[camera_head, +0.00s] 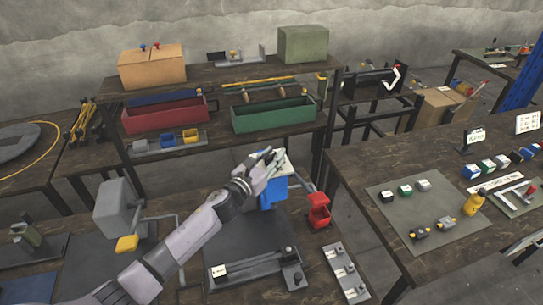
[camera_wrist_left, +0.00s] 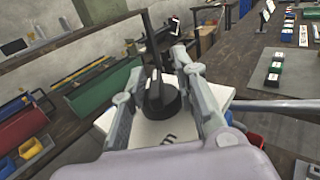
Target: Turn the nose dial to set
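The rivet press with a blue body (camera_head: 273,193) and a pale top (camera_head: 286,166) stands on the bench in the middle of the head view. In the left wrist view, a black dial (camera_wrist_left: 158,98) with a raised grip sits on a white face (camera_wrist_left: 150,133) with dark lettering, only partly readable. My left gripper (camera_head: 266,160) is over the press top. In the left wrist view, its fingers (camera_wrist_left: 157,85) stand apart on both sides of the dial, with visible gaps. The dial's setting marks cannot be read. My right gripper is not in view.
A red bin (camera_head: 319,212) stands close right of the press. A grey machine with a yellow part (camera_head: 127,243) is at the left. A shelf behind holds a red tray (camera_head: 165,117) and a green tray (camera_head: 272,117). The right table (camera_head: 375,165) carries small blocks.

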